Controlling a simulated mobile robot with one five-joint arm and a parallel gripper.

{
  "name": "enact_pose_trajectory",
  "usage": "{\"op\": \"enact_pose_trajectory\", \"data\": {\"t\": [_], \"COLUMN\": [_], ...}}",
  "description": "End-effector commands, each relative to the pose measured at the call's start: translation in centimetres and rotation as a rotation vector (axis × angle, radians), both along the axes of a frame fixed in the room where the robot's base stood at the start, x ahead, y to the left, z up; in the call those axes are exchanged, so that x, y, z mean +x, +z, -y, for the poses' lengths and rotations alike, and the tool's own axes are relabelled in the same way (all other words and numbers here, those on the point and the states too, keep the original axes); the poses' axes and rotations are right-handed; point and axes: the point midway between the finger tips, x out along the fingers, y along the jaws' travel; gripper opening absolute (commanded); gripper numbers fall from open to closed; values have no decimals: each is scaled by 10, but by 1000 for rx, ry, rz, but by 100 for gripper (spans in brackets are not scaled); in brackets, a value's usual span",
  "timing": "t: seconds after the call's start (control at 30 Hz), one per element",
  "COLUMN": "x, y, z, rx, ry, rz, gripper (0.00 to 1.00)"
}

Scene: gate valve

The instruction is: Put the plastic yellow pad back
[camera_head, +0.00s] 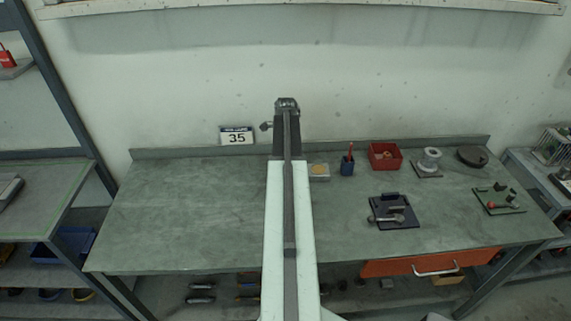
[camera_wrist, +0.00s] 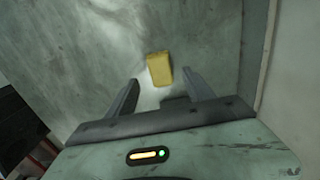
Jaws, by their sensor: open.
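The yellow pad (camera_wrist: 160,69) shows in the wrist view as a small block on the green bench top. My gripper (camera_wrist: 160,77) is open, with one finger on each side of the pad's near end in the picture. A gap shows between each finger and the pad, and I cannot tell the height between them. In the head view I cannot make out the pad or the fingers; my arm covers the middle of the bench.
The green bench (camera_head: 190,205) has free room on its left. Right of my arm stand a small tray (camera_head: 319,177) with a tan top, a blue holder (camera_head: 347,168), a red bin (camera_head: 386,155) and a dark plate (camera_head: 400,222). A number 35 sign (camera_head: 237,136) stands at the back.

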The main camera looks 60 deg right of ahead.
Motion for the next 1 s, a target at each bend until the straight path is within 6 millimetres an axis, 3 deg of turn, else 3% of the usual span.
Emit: {"op": "enact_pose_trajectory", "data": {"t": [0.03, 0.2, 0.67, 0.77, 0.83, 0.87, 0.9, 0.97, 1.0], "x": [0, 0, 4, 33, 70, 87, 109, 136, 150], "y": [25, 54, 57, 57, 57, 57, 57, 57, 57], "z": [0, 0, -4, -41, -93, -122, -164, -228, -271], "rx": [0, 0, 0, 0, 0, 1, 1, 1, 1], "ry": [0, 0, 18, 171, 391, 511, 685, 953, 1129], "rz": [0, 0, 0, 0, 1, 1, 1, 1, 1], "gripper": [61, 61, 61, 61, 61, 61, 61, 61, 61]}}
